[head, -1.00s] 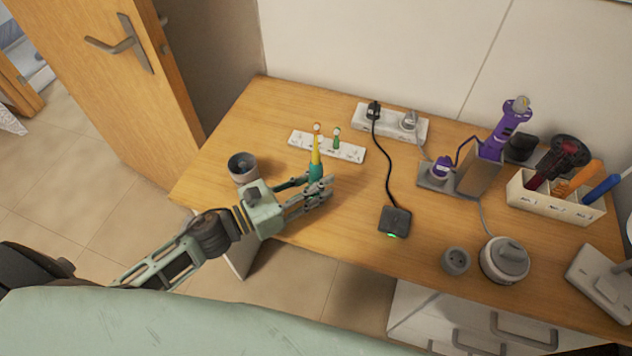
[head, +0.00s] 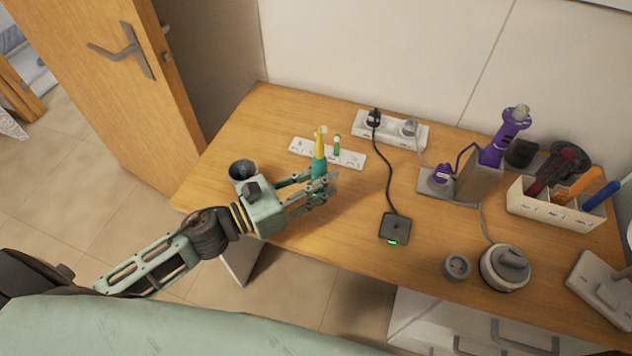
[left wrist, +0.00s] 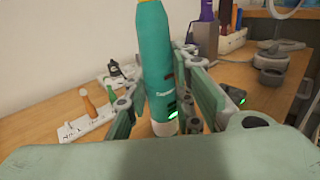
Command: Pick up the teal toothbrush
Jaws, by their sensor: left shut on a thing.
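The teal toothbrush (head: 319,162), with a yellow upper part, stands nearly upright in my left gripper (head: 318,190) over the left part of the wooden table. In the left wrist view the toothbrush's teal body (left wrist: 158,70) is between the fingers of my left gripper (left wrist: 160,105), with a green light and a pale base low on it. The fingers are shut on its lower body. Its top is cut off in that view. I cannot tell how far its base is above the table. My right gripper is not in view.
A white holder strip (head: 350,160) with a small green brush head is just behind. A dark round cup (head: 242,170) stands close to my left wrist. A black charger (head: 394,228) with a cable lies to the right. Purple toothbrush (head: 505,135), tool box (head: 560,213) and power strip (head: 390,128) are farther off.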

